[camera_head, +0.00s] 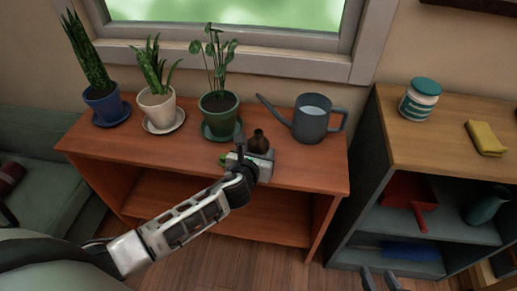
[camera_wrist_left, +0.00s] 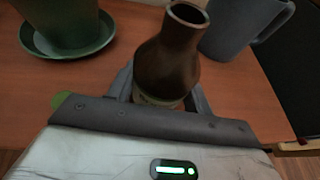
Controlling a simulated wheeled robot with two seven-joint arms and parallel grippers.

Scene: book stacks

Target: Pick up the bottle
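The dark brown bottle (camera_head: 258,142) stands upright near the front right of the red-brown shelf top. It also shows in the left wrist view (camera_wrist_left: 168,62), with its open mouth toward the camera. My left gripper (camera_head: 250,152) is at the bottle, with one finger on each side of its lower body in the left wrist view (camera_wrist_left: 160,92). Whether the fingers press on it cannot be made out; the gripper body hides the bottle's base. My right gripper (camera_head: 380,279) shows at the bottom edge of the head view, its fingers apart and empty, far from the bottle.
A grey watering can (camera_head: 311,120) stands just behind and right of the bottle. A plant in a green pot (camera_head: 218,118) stands to its left, with two more potted plants further left. The red-brown shelf (camera_head: 318,178) has free room on its right front. A second shelf unit (camera_head: 395,145) stands right.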

